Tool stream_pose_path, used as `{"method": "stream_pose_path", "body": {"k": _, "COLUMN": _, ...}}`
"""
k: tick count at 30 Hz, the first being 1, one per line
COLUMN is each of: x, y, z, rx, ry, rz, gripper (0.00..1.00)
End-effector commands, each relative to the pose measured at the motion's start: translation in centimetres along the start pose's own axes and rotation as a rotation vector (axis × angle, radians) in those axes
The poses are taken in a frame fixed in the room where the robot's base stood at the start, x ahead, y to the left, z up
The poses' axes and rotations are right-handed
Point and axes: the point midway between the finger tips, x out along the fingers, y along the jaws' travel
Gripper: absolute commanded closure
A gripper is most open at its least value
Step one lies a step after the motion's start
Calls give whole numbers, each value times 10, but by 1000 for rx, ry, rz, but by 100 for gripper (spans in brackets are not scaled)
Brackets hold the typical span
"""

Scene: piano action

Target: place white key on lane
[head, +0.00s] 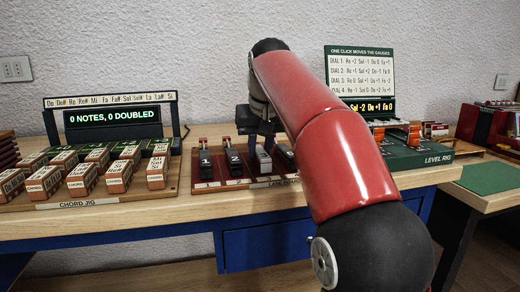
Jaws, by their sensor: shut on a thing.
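My gripper (262,142) points down over the dark red lane board (208,187) in the middle of the bench. It is small and dark here, and my red arm comes close in front of it. A pale grey-white piece (264,160), seemingly the white key, shows directly under the fingers, and the gripper is shut on it. It is at the third lane position, right of the black blocks marked 1 (205,159) and 2 (235,162). I cannot tell whether it touches the board. Another piece (285,155) on the right is partly hidden by my arm.
The chord jig (100,201) with several labelled blocks and a lit display (114,117) stands on the left. The level rig (425,160) with a green sign (360,72) is on the right. Bare wood (150,222) runs along the front edge.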

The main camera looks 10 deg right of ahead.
Motion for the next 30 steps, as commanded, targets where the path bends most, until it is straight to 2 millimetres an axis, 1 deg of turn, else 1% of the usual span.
{"method": "stream_pose_path", "body": {"k": 2, "x": 3, "y": 0, "z": 2, "rx": 0, "ry": 0, "rz": 0, "gripper": 100}}
{"method": "stream_pose_path", "body": {"k": 3, "x": 2, "y": 0, "z": 1, "rx": 0, "ry": -1, "rz": 0, "gripper": 73}}
{"method": "stream_pose_path", "body": {"k": 7, "x": 2, "y": 0, "z": 1, "rx": 0, "ry": -1, "rz": 0, "gripper": 56}}
{"method": "stream_pose_path", "body": {"k": 15, "x": 2, "y": 0, "z": 1, "rx": 0, "ry": 0, "rz": 0, "gripper": 56}}
{"method": "stream_pose_path", "body": {"k": 19, "x": -8, "y": 0, "z": -1, "rx": 0, "ry": 2, "rz": 0, "gripper": 56}}
{"method": "stream_pose_path", "body": {"k": 23, "x": -32, "y": 0, "z": -2, "rx": 0, "ry": 3, "rz": 0, "gripper": 56}}
{"method": "stream_pose_path", "body": {"k": 30, "x": -86, "y": 0, "z": -3, "rx": 0, "ry": 2, "rz": 0, "gripper": 56}}
